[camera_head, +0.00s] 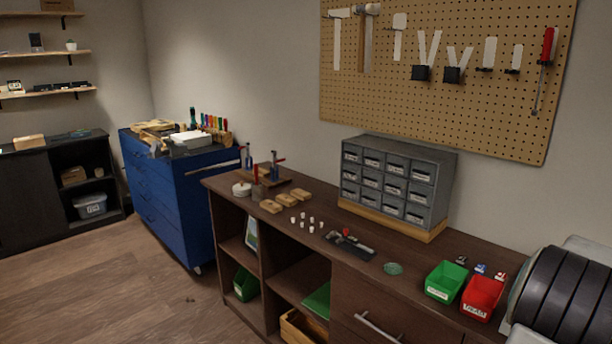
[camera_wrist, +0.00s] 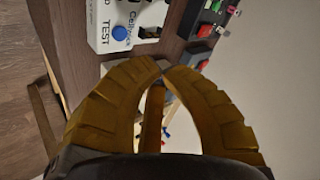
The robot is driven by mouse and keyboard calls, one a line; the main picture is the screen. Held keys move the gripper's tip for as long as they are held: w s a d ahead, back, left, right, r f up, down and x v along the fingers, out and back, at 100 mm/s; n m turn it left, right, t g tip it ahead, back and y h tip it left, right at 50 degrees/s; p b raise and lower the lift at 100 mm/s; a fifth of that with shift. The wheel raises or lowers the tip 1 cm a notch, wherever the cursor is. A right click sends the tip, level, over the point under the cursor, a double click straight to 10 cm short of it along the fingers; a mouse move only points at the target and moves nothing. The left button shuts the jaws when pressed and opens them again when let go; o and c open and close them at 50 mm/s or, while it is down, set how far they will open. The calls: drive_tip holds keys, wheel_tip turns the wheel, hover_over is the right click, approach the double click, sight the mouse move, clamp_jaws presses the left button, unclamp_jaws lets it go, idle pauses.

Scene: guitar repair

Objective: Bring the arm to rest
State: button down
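My gripper (camera_wrist: 163,66) shows in the wrist view with two curved yellow-brown fingers. Their tips meet, or nearly meet, and I see nothing held at the tips. A brown strip shows in the gap between the fingers; I cannot tell what it is. Past the fingertips is a white device (camera_wrist: 107,30) with a blue button and the word TEST, partly cut off by the top edge. I cannot make out the gripper in the head view.
A dark workbench (camera_head: 300,243) holds a grey drawer cabinet (camera_head: 392,180), a green bin (camera_head: 445,281), a red bin (camera_head: 481,297) and small parts. A blue tool cabinet (camera_head: 160,200) stands left of it. A pegboard (camera_head: 440,100) hangs behind.

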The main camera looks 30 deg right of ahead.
drive_tip(key=s+a+f+n+g+y, duration=0.1)
drive_tip(key=a+f+n+y, duration=0.35)
drive_tip(key=a, duration=0.65)
drive_tip(key=s+a+f+n+g+y, duration=0.1)
drive_tip(key=s+a+f+n+y, duration=0.15)
drive_tip(key=a+f+n, duration=0.55)
drive_tip(key=w+a+r+n+t+p, duration=0.1)
drive_tip(key=a+r, duration=0.5)
drive_tip(key=a, duration=0.6)
drive_tip(key=w+a+r+n+t+y+p, duration=0.1)
drive_tip(key=w+a+r+n+p, duration=0.2)
drive_tip(key=w+a+r+n, duration=0.2)
drive_tip(key=w+a+r+n+t+p, duration=0.1)
drive_tip(key=a+r+n, duration=0.6)
drive_tip(key=a, duration=1.2)
drive_tip(key=shift+w+a+r+n+t+p, duration=0.4)
drive_tip(key=shift+w+p, duration=0.25)
drive_tip(key=shift+w, duration=0.6)
